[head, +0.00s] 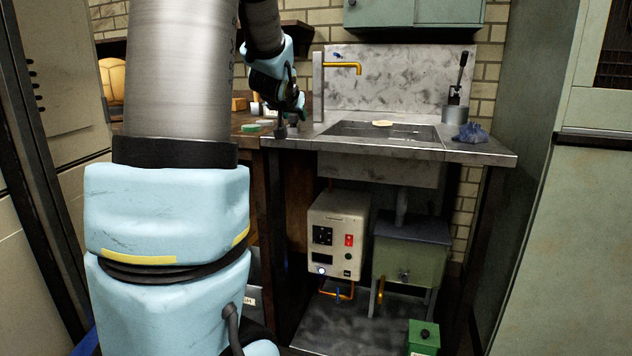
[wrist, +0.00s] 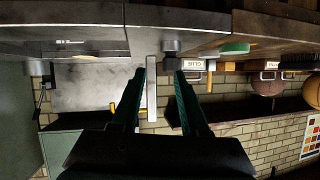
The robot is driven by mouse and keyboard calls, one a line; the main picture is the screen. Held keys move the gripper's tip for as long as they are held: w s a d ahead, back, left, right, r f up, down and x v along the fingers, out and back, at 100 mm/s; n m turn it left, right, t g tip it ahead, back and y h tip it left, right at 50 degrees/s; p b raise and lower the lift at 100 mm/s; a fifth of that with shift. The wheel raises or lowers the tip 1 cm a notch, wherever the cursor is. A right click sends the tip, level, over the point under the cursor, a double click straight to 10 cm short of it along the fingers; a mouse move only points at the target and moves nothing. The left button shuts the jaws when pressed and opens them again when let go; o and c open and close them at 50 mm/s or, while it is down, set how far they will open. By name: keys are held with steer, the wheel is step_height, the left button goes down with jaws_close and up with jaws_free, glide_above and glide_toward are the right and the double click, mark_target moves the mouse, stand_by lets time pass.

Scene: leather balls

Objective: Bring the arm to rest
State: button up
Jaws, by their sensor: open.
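My gripper (head: 287,126) hangs over the left front part of the metal sink counter (head: 478,152) in the head view. In the wrist view, which is upside down, its two dark green fingers (wrist: 160,76) are apart with nothing held between them. A small dark cylinder (wrist: 172,46) stands at the counter just beyond the fingertips. My arm runs down the left of the head view and hides part of the workbench.
A green round item (head: 251,127) lies on the wooden bench left of the counter. Leather balls (head: 113,80) sit at the back left and also show in the wrist view (wrist: 267,84). A blue cloth (head: 472,133) lies at the counter's right.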

steer(key=s+a+f+n+g+y, duration=0.1)
steer(key=s+f+g, duration=0.5)
steer(key=s+f, duration=0.7)
steer(key=s+f+g, duration=0.5)
steer(key=s+f, duration=0.4)
steer(key=s, duration=0.7)
step_height(320, 180, up, 23)
steer(key=s+p, duration=0.1)
steer(key=p, duration=2.2)
steer(key=shift+g, duration=0.3)
steer(key=shift+s, duration=0.1)
